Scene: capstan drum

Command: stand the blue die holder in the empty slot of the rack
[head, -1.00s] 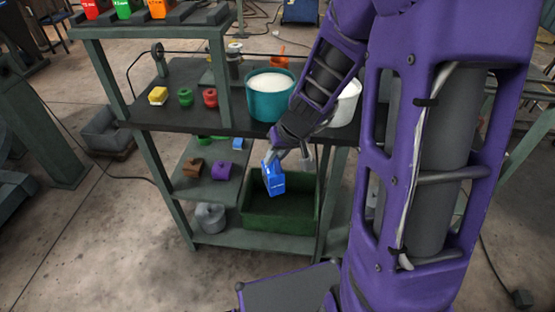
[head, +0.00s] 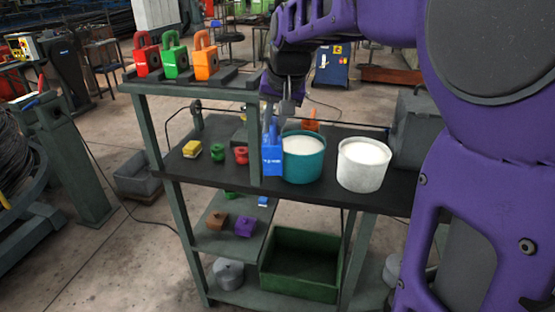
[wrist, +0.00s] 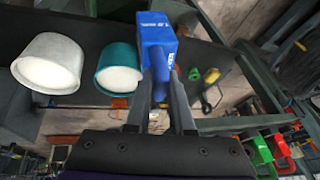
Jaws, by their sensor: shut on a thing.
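The blue die holder (head: 272,158) hangs upright below my gripper (head: 285,105), in front of the teal bucket's left side in the head view. In the wrist view my gripper (wrist: 161,105) is shut on the handle of the blue die holder (wrist: 158,45). The rack (head: 236,80) is on the raised top shelf at left. It holds red (head: 147,55), green (head: 176,57) and orange (head: 205,55) die holders standing in a row. A bare place shows right of the orange one. The blue holder is lower than the rack and to its right.
The teal bucket (head: 303,168) and white bucket (head: 362,172) stand on the dark worktop. Small yellow (head: 192,150), green (head: 216,153) and red (head: 241,155) parts lie left of a shelf post (head: 254,145). A green bin (head: 300,275) sits low.

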